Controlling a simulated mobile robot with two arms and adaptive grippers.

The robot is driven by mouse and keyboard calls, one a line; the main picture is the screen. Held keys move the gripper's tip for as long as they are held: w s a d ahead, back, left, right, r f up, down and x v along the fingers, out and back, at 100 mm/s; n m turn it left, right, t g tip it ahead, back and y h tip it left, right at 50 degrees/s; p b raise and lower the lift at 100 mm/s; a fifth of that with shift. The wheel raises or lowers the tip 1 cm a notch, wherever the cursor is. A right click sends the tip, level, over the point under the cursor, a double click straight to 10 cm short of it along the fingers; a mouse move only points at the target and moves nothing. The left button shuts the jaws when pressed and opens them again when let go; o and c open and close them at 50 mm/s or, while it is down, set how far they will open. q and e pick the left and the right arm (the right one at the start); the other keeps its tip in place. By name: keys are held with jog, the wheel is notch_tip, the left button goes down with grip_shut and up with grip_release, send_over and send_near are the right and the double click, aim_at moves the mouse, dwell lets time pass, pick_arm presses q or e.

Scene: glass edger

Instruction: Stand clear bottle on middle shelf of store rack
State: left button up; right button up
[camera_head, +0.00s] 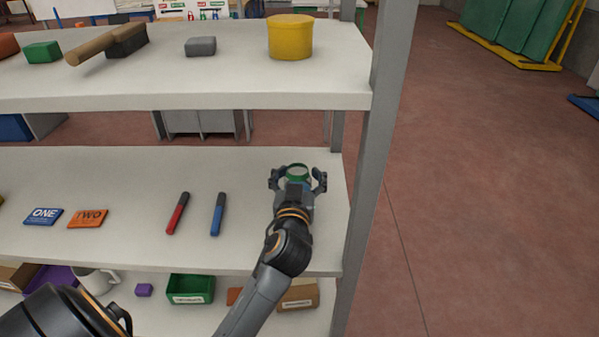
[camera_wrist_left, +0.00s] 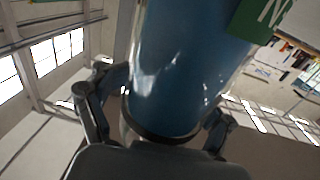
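The clear bottle is at the right end of the middle shelf (camera_head: 130,180); its round green-rimmed top (camera_head: 297,171) shows between the fingers of my left gripper (camera_head: 298,180). In the left wrist view the bluish see-through bottle (camera_wrist_left: 185,70) fills the middle, with a green label at upper right. The fingers of the left gripper (camera_wrist_left: 160,125) stand on both sides of it. I cannot tell whether they press on it, or whether its base touches the shelf. My right gripper is not in view.
The upper shelf (camera_head: 200,98) hangs above, with a yellow tub (camera_head: 290,38). A rack post (camera_head: 376,150) stands close right.

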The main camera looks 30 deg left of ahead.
pick_arm(q)
jog(key=shift+r, duration=0.15)
jog(key=b+v, duration=0.3)
jog(key=v, duration=0.9)
dwell(0.3)
